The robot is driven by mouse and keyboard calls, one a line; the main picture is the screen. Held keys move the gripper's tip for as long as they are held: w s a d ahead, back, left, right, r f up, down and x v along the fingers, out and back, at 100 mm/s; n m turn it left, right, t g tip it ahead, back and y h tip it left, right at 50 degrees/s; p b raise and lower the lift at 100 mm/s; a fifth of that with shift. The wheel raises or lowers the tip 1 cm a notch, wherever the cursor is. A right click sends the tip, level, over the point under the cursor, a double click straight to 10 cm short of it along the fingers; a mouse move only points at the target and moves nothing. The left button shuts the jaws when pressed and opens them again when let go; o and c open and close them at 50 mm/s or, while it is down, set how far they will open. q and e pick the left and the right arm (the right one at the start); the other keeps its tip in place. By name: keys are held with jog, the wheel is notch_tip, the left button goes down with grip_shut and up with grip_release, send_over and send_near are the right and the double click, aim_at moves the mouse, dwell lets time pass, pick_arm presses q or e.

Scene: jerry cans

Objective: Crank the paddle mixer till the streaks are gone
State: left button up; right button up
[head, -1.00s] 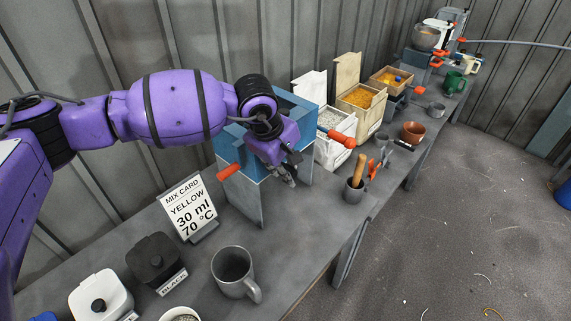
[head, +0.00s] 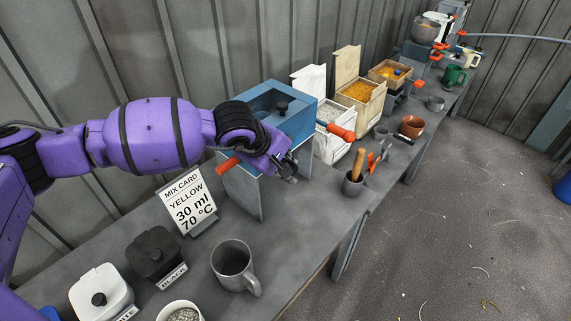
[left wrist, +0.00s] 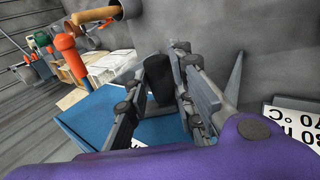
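The mixer appears to be the blue box (head: 292,122) on grey legs, with a dark knob (head: 282,106) on its top. The streaks are not visible. My left gripper (head: 290,172) is at the front right side of the box. In the left wrist view, a black cylindrical grip (left wrist: 158,80) sits between the fingers of my left gripper (left wrist: 160,70), close to both. I cannot tell whether they press on it. The blue box also shows below the fingers in this view (left wrist: 92,118). My right gripper is not in view.
A mix card (head: 188,203) reading yellow, 30 ml, 70 °C stands in front of the mixer. A grey mug (head: 232,266), black canister (head: 155,254) and white canister (head: 100,291) are nearer. An orange handle (head: 229,165) and a tool cup (head: 352,187) are close to my gripper.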

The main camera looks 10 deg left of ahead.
pick_arm(q)
jog(key=o, duration=0.4)
jog(key=v, duration=1.2)
jog(key=shift+w+r, duration=0.1)
